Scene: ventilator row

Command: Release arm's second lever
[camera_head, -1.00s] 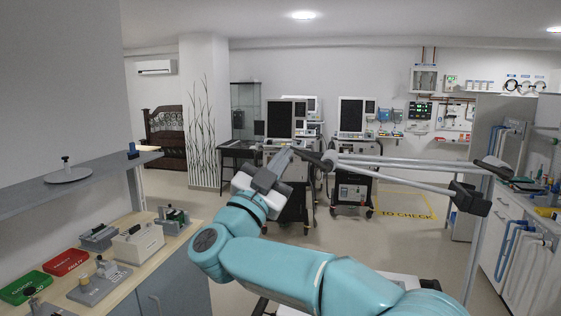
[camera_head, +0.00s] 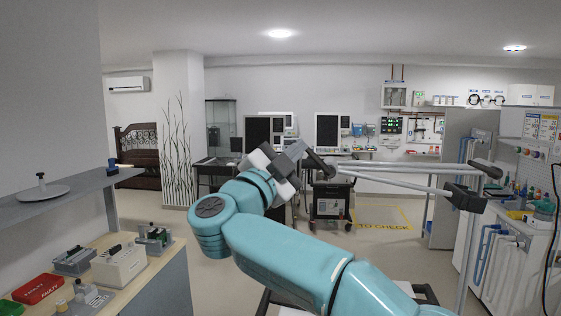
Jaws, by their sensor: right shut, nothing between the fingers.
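A jointed support arm with pale rods (camera_head: 395,164) and dark joints stretches across the right half of the view, on an upright grey pole (camera_head: 467,240). Dark joint pieces show at its right end, an upper one (camera_head: 486,169) and a lower one (camera_head: 464,198). Another dark joint (camera_head: 318,164) is at its left end. I cannot tell which part is the second lever. My right gripper (camera_head: 300,150) is shut and empty, close beside the left-end joint; I cannot tell whether they touch. My left gripper is out of view.
A bench with devices (camera_head: 120,264) and a red tray (camera_head: 38,288) is at lower left, under a grey shelf (camera_head: 80,188). Ventilator carts (camera_head: 330,200) stand behind. A counter with bottles (camera_head: 530,225) is at right. The floor marked TO CHECK (camera_head: 385,217) looks clear.

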